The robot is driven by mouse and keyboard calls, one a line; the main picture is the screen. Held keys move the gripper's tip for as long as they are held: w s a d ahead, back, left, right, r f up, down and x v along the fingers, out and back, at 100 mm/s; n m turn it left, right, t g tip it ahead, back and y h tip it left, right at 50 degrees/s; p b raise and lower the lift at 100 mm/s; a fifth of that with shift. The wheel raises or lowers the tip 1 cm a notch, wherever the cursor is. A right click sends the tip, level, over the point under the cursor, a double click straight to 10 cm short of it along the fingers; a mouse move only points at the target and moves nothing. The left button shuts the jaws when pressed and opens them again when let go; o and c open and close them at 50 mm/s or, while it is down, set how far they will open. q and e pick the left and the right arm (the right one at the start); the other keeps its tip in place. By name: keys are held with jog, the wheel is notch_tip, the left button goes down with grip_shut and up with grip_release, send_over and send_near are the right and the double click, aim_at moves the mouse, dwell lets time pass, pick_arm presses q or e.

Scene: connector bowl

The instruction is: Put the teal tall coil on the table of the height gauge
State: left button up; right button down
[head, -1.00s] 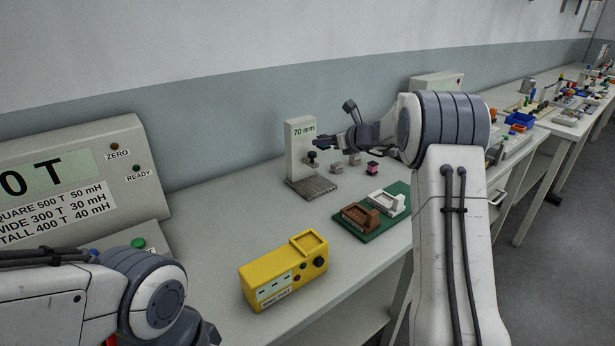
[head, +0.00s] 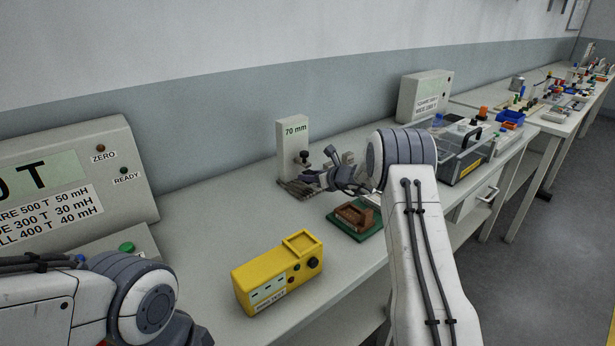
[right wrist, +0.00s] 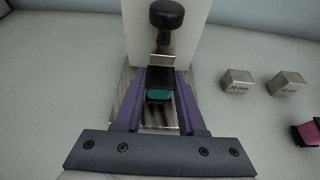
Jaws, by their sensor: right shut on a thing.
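The height gauge (head: 293,138) is a pale column with a "70 mm" display, a dark knob and a ribbed metal table at its foot. My right gripper (head: 318,178) is low in front of it, over the front of its table. In the right wrist view the purple fingers (right wrist: 158,98) are shut on the teal tall coil (right wrist: 159,95), of which a teal patch and dark top show. The gauge's table (right wrist: 158,124) is below it and the black knob (right wrist: 166,15) just beyond. I cannot tell whether the coil touches the table. My left gripper is out of view.
Two small metal blocks (right wrist: 238,80) and a pink coil (right wrist: 307,133) lie right of the gauge in the right wrist view. A green tray with a brown cradle (head: 354,214) and a yellow tester (head: 278,275) stand nearer.

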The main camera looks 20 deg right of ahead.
jog(key=shift+w+a+f, duration=0.2)
jog(key=shift+w+f, duration=0.3)
jog(key=shift+w, duration=0.05)
jog(key=shift+f, duration=0.1)
jog(key=shift+f, duration=0.1)
jog(key=c, duration=0.5)
grip_release()
